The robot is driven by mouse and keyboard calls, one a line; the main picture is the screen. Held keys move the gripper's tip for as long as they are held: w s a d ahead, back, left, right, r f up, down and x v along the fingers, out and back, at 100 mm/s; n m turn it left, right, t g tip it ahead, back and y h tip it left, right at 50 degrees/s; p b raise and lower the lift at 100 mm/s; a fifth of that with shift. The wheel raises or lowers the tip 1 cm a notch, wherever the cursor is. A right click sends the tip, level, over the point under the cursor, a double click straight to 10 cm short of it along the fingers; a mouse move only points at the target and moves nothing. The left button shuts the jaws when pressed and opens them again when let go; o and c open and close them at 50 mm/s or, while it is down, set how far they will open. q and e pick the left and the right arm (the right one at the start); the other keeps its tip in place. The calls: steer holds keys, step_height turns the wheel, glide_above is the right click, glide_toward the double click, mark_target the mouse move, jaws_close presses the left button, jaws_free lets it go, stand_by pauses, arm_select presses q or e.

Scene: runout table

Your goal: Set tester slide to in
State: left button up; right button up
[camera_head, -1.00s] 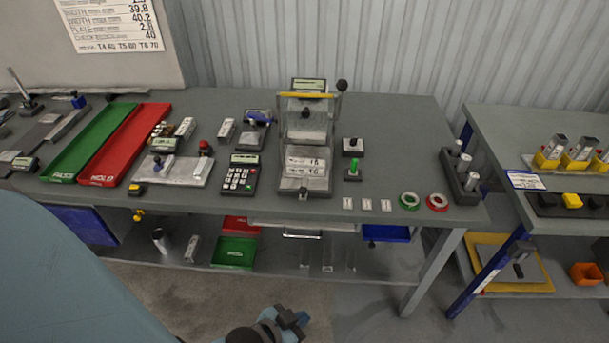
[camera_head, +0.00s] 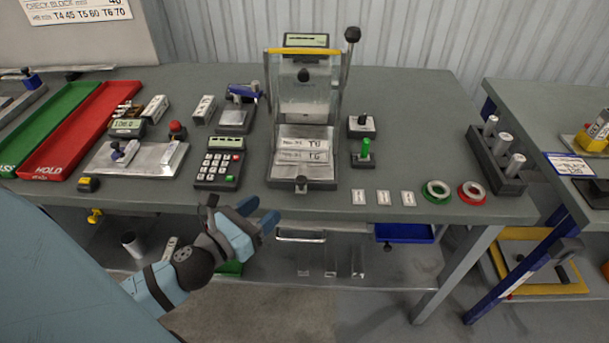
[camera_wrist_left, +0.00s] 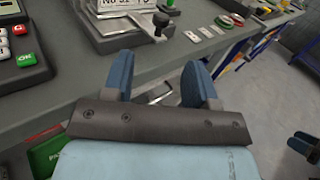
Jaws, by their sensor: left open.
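The tester (camera_head: 305,105) stands at the middle of the bench, with a yellow bar and a small display on top. The knob also shows in the left wrist view (camera_wrist_left: 160,20). My left gripper (camera_head: 261,214) is open and empty, in front of the bench edge, below and left of the knob. In the left wrist view its blue fingers (camera_wrist_left: 158,75) are apart, with the knob beyond them.
A keypad (camera_head: 219,168) lies left of the tester, and a stand with a green knob (camera_head: 364,154) lies right of it. White tags and green and red rings (camera_head: 437,191) lie along the right front.

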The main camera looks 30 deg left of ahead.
mark_target(305, 176)
arm_select(q)
steer(key=w, duration=0.4)
steer(key=w+d+p, duration=0.1)
steer(key=w, duration=0.3)
steer(key=w+p, duration=0.1)
steer(key=w, duration=0.3)
steer(key=shift+d+r, duration=0.25)
steer(key=shift+d, duration=0.1)
steer(key=shift+w+d+p, duration=0.1)
steer(key=shift+w+p, duration=0.2)
steer(key=shift+w, duration=0.5)
arm_select(e)
steer(key=shift+s+d+r, duration=0.3)
steer(key=shift+s+r, duration=0.1)
steer(key=shift+r, duration=0.25)
arm_select(q)
steer(key=shift+c, duration=0.2)
